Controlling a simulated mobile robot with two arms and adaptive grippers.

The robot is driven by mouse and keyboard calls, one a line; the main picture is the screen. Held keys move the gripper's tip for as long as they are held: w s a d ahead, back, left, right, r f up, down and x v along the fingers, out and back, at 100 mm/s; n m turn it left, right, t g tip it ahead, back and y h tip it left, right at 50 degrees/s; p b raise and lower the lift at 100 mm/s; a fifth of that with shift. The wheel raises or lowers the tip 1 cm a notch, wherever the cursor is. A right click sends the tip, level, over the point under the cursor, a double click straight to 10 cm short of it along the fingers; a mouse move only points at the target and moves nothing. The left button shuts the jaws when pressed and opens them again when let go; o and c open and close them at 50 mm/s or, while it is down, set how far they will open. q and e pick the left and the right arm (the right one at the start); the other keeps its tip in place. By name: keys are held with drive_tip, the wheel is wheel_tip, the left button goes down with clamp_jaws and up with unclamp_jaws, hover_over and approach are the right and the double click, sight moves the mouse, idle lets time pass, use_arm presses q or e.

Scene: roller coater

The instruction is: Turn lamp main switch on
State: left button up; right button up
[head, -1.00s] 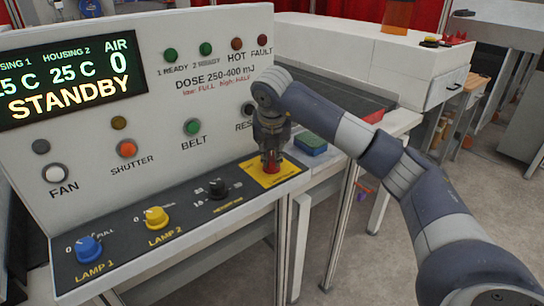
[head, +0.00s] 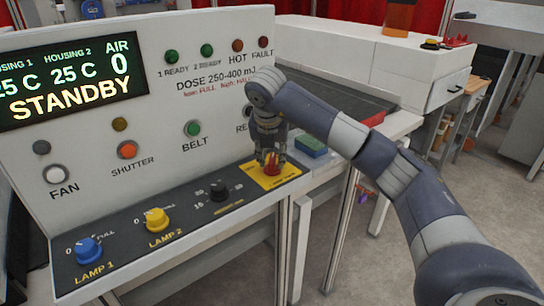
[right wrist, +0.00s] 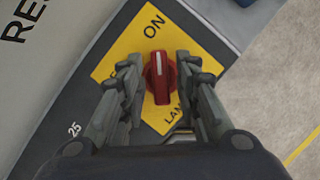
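The lamp main switch is a red rotary knob (right wrist: 160,78) on a yellow plate (right wrist: 107,70) marked ON. In the right wrist view its grip bar runs roughly up and down the picture, its top end near the ON lettering. The knob also shows in the head view (head: 271,168) at the right end of the dark sloping panel. My right gripper (right wrist: 160,72) points down over it with the fingers apart on either side of the knob; gaps show between fingers and knob. My left gripper is not in view.
The display (head: 70,82) reads STANDBY. Left along the sloping panel are a black knob (head: 218,189), the yellow LAMP 2 knob (head: 155,219) and the blue LAMP 1 knob (head: 88,250). The upright panel with buttons stands close behind my right gripper. A green-topped blue block (head: 311,145) lies to the right.

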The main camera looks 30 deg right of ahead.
idle(0.3)
drive_tip(key=v, duration=1.2)
drive_tip(key=shift+f, duration=0.15)
